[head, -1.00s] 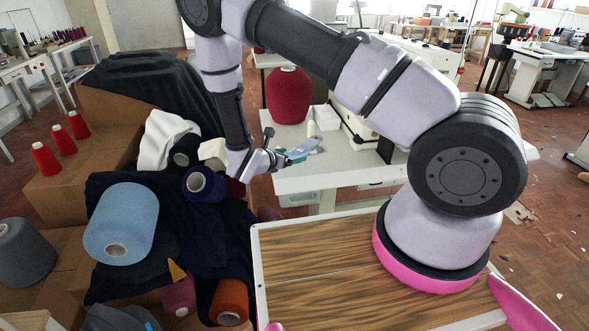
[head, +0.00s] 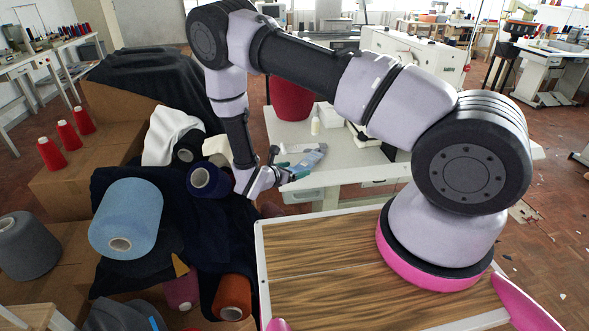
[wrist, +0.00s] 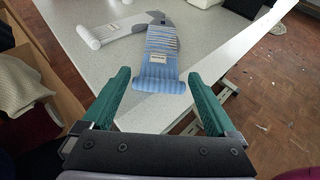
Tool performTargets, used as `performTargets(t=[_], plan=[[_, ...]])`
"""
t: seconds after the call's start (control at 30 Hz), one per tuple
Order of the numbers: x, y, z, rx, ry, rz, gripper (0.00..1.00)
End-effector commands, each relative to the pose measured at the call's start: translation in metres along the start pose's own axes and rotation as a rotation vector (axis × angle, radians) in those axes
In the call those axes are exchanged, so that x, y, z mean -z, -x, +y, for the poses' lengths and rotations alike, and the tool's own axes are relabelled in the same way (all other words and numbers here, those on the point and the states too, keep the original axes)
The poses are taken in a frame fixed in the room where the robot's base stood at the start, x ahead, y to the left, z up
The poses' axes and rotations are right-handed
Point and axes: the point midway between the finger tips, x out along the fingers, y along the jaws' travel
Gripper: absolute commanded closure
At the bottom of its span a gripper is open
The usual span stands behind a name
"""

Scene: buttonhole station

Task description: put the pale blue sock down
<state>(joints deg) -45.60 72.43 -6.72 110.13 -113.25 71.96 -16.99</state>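The pale blue sock (wrist: 162,60) is striped and has a small label. In the wrist view it lies on the pale speckled table (wrist: 225,50), its cuff nearest me and its toe end pointing away. My gripper (wrist: 159,77) is open. Its green fingers stand on either side of the cuff, with a gap on each side, and touch nothing that I can see. In the head view my gripper (head: 284,164) is at the table's left edge, and the sock (head: 306,160) shows small beside it.
A white and grey sock (wrist: 115,30) lies left of the blue one, close to its far end. A red yarn cone (head: 292,98) and a small bottle (head: 315,126) stand on the table. A blue cone (head: 127,215) and cardboard boxes (head: 85,195) crowd the left.

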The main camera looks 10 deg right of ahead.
Motion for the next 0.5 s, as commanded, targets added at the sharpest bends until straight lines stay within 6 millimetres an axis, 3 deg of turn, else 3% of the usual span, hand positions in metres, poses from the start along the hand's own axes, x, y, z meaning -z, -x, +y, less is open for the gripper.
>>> performTargets(t=[0.33,0.5], plan=[[-0.005,0.003,0.000,0.000,-0.002,0.000,0.00],[-0.004,0.032,0.001,-0.004,-0.001,0.001,0.00]])
